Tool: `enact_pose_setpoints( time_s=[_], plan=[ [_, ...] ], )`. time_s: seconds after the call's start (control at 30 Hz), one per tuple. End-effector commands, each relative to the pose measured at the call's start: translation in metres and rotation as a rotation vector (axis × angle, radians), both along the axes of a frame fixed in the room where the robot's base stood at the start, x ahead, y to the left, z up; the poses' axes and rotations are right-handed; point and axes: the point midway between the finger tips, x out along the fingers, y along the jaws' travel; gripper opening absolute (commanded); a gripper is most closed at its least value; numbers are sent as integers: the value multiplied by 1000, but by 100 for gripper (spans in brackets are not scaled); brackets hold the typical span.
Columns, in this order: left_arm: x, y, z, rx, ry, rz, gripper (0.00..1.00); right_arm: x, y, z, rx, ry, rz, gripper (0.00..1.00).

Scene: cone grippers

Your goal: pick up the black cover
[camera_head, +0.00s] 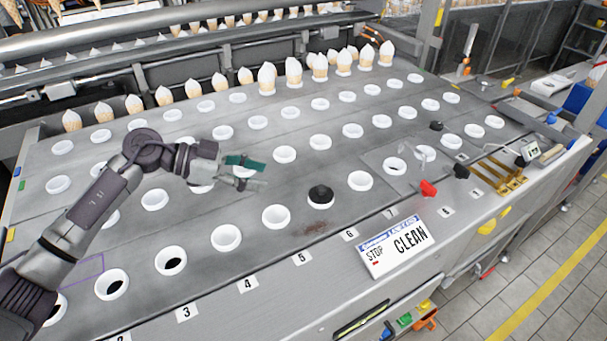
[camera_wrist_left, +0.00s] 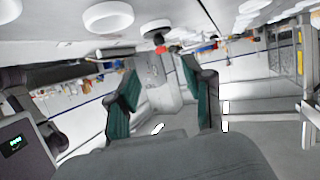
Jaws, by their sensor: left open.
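The black cover (camera_head: 320,194) is a small dark cap sitting in a white ring holder in the front rows, near the labels 5 and 6. My left gripper (camera_head: 259,172) has green finger pads and is open and empty. It is above the tabletop, left of the cover and a little farther back, apart from it. In the left wrist view the open fingers (camera_wrist_left: 162,85) show, and a small dark shape (camera_wrist_left: 158,39) under a white ring looks like the cover. My right gripper is not in view.
White ring holders (camera_head: 276,216) fill the grey tabletop (camera_head: 60,215) in rows. Ice cream cones (camera_head: 267,79) stand along the back. A "STOP CLEAN" sign (camera_head: 394,246) and a red knob (camera_head: 428,188) are right of the cover. Other black pieces (camera_head: 436,126) (camera_head: 461,171) lie farther right.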

Motion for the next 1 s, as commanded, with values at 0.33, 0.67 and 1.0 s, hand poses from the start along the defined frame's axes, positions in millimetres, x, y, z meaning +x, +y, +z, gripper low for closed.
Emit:
enact_pose_setpoints(
  time_s=[0.33,0.67,1.0],
  plan=[
    [8,-49,-18,0,4,-5,51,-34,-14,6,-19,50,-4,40],
    [15,-80,-33,3,2,-1,51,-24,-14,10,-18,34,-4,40],
    [22,-121,-49,1,3,-1,51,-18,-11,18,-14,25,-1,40]
  ],
)
